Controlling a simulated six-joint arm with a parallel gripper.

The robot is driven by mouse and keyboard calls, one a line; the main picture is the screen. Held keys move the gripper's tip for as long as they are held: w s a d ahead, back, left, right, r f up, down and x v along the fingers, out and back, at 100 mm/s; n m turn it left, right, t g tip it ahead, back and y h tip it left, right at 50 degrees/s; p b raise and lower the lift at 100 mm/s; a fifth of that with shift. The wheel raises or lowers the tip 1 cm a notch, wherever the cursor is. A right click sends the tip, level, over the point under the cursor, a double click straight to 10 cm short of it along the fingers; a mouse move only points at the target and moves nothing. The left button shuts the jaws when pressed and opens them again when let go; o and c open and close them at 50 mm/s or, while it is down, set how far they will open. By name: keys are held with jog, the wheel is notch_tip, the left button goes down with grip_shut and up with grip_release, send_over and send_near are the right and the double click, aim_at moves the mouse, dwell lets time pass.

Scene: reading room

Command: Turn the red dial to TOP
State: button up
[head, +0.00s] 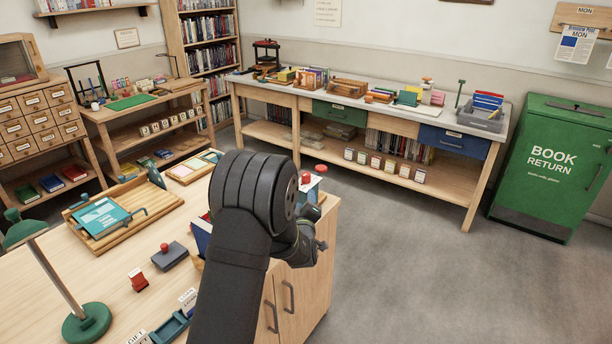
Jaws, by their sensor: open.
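My arm's dark links fill the middle of the head view. My gripper (312,236) is at the right end of the near wooden desk (120,262), partly hidden behind my own wrist. It is open, and I see nothing held in it. A small red round piece (320,168) and another red piece (305,178) show just above and behind my wrist. Either may be the red dial, but they are too small to tell. No TOP marking is readable. Whether my gripper touches anything there is hidden.
The desk also holds a red stamp (138,280), a dark box with a red knob (170,255), a wooden tray (135,235) and a green lamp (85,322). A long bench (440,123) stands behind. The green book return bin (548,165) is at right, with open floor before it.

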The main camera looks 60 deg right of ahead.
aim_at(306, 177)
jog(key=w+d+m, duration=0.3)
jog(key=d, duration=0.1)
jog(key=w+d+m, duration=0.3)
jog(key=d+m, duration=0.1)
jog(key=d, duration=0.1)
jog(key=w+d+m, duration=0.3)
jog(key=d, duration=0.1)
jog(key=shift+d+m, duration=0.3)
jog(key=shift+m, duration=0.1)
dwell(0.5)
jog(key=c, duration=0.9)
